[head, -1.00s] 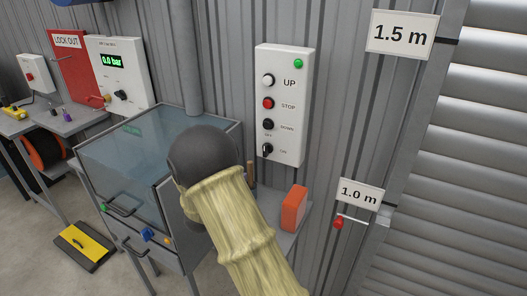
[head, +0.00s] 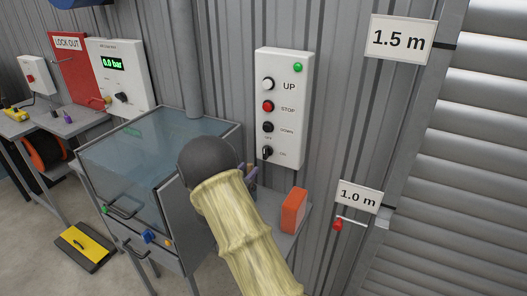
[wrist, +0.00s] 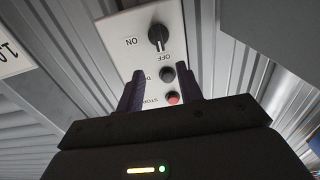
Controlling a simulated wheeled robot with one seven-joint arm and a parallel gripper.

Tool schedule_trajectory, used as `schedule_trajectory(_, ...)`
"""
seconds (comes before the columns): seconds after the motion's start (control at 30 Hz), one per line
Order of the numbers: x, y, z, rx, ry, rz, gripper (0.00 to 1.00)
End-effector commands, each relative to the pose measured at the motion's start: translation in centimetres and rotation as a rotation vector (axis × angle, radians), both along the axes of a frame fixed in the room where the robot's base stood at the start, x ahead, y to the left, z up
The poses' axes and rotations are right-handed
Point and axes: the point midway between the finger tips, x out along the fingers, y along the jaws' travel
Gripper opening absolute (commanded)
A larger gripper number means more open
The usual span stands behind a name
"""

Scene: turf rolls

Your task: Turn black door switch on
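The black door switch (head: 267,152) is the lowest control on a white control box on the wall, with OFF above it and ON to its right. In the wrist view the switch (wrist: 158,37) appears upside down, and its handle looks lined up toward OFF. My gripper (wrist: 163,82) is open and empty, its two dark fingers pointing at the box on either side of the lower buttons, apart from the switch in the picture. In the head view my gripper (head: 250,173) is mostly hidden behind my arm, with fingertips just below and left of the switch.
Above the switch are a black DOWN button (head: 267,127), a red STOP button (head: 267,106), a white UP button (head: 268,84) and a green lamp (head: 298,67). An orange box (head: 293,211) stands below on a grey shelf. A glass-topped cabinet (head: 150,150) is left.

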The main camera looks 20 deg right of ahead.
Motion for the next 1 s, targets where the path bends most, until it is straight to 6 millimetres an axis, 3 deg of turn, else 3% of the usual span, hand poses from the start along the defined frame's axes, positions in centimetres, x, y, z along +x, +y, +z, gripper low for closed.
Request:
schedule_trajectory(0.6,6.5,-8.5,0.2,-0.001,-0.001,-0.001,0.36)
schedule_trajectory(1.0,7.5,-9.6,0.0,-0.001,0.001,0.002,0.36)
